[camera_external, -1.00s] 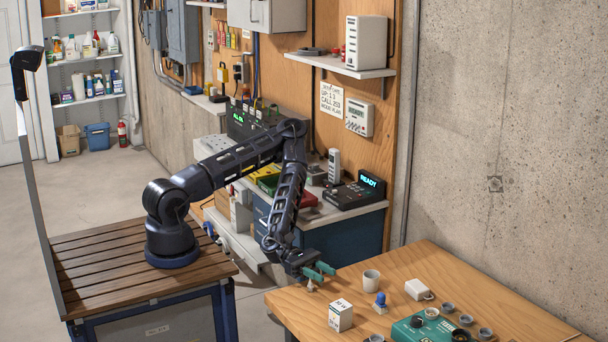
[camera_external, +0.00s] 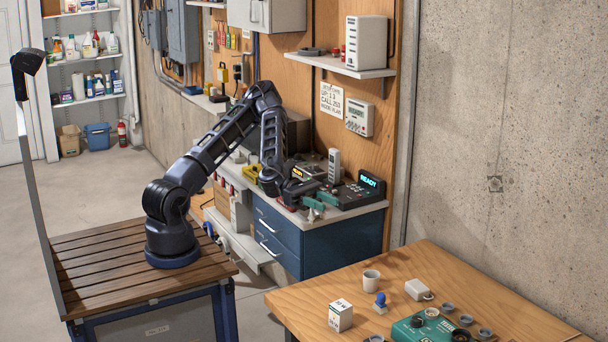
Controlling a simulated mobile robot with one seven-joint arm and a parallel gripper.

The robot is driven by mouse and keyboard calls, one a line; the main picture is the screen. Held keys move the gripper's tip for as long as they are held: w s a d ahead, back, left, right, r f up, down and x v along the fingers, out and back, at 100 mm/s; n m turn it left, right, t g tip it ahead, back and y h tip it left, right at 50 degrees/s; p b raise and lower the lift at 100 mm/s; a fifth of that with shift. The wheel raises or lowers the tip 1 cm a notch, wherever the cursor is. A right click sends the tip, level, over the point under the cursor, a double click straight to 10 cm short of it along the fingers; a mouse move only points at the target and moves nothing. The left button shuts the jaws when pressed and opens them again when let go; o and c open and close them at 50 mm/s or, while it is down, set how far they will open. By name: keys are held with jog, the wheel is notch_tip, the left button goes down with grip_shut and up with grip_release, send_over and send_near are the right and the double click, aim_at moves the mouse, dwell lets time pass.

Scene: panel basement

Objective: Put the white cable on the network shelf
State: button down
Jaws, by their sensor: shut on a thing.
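My gripper (camera_external: 321,207) has green fingers and is low over the front edge of the grey counter, beside the dark console. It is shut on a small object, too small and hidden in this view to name. I cannot make out the white cable for certain. The pale wall shelf (camera_external: 338,67), which appears to be the network shelf, is above the counter and well above my gripper. A white tower-shaped device (camera_external: 366,43) stands on its right half, with small red items and a dark flat item to the left.
The dark console (camera_external: 358,193) with a lit READY display and an upright white handset (camera_external: 334,166) stand close to my gripper. A wooden table (camera_external: 455,268) at front right holds a white mug, a small box and other items. A wall unit (camera_external: 360,116) hangs below the shelf.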

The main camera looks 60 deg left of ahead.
notch_tip(320, 180, up, 16)
jog(key=w+a+f+n+t+y, duration=0.2)
jog(key=w+f+n+t+y, duration=0.65)
jog(key=w+f, duration=1.15)
jog(key=w+a+f+n+t+y, duration=0.35)
jog(key=w+a+y, duration=0.3)
jog(key=a, duration=0.45)
jog(key=w+a+f+n+t+y, duration=0.2)
jog(key=w+a+n+y, duration=0.35)
jog(key=w+a, duration=0.4)
jog(key=a+r+n+g+y, duration=0.35)
jog(key=a+r+y, duration=0.2)
jog(key=a, duration=0.65)
jog(key=a+r+n+g+y, duration=0.3)
jog(key=a+r+n+y, duration=0.25)
jog(key=a, duration=0.65)
jog(key=s+a+r+n+g+y, duration=0.25)
jog(key=s+a+r+g, duration=0.35)
jog(key=a, duration=0.3)
jog(key=s+a+r+n+g+y, duration=0.1)
jog(key=s+a+r+n+g, duration=0.25)
jog(key=a+r+g, duration=0.4)
jog(key=f, duration=1)
jog(key=a+f+t, duration=0.1)
jog(key=f, duration=0.9)
jog(key=f+n+t, duration=0.1)
jog(key=f, duration=0.9)
jog(key=shift+w+a+f, duration=0.1)
jog(key=shift+a+f, duration=0.25)
